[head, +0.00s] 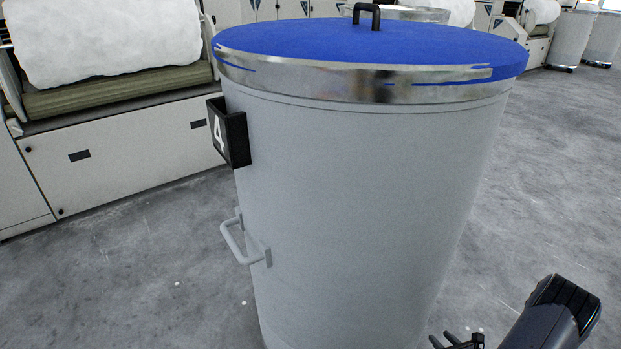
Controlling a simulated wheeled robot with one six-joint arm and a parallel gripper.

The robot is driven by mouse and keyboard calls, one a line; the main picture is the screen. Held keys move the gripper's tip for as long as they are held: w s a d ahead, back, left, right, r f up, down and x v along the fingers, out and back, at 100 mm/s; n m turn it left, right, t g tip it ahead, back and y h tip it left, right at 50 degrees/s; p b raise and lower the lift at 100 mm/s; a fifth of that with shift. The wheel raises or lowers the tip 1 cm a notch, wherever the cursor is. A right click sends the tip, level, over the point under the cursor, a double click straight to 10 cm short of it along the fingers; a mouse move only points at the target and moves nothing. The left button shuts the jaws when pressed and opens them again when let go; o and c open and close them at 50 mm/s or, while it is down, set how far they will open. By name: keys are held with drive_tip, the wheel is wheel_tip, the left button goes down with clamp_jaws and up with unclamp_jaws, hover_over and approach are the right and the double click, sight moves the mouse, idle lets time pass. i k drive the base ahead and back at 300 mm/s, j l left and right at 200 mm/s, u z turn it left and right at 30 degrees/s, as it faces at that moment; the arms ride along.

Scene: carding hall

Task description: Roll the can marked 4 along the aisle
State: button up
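The can marked 4 (370,200) is a tall grey cylinder standing upright on the floor, filling the middle of the head view. It has a blue lid (290,38) with a metal rim and a small black handle (367,14) on top. A black plate with a white 4 (229,133) is on its left side. Below the plate is a grey bar handle (243,240). The can's base is cut off by the frame. My gripper (458,342) shows only in part at the bottom edge, in front of the can's lower right, away from the bar handle.
A long machine (115,150) with a big white roll (105,40) stands left of the can, with a strip of floor between. Grey floor (560,180) is open to the right. More machines and other cans (573,38) stand at the back.

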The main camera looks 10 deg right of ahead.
sight(356, 192)
drive_tip(key=k+j+z, duration=0.15)
drive_tip(key=j, duration=0.25)
drive_tip(key=j+z, duration=0.15)
drive_tip(key=j, duration=0.25)
drive_tip(key=k+j+z, duration=0.15)
drive_tip(key=j, duration=0.25)
drive_tip(key=k+j+z, duration=0.15)
drive_tip(key=j, duration=0.2)
drive_tip(key=k+j+z, duration=0.2)
drive_tip(key=j, duration=0.15)
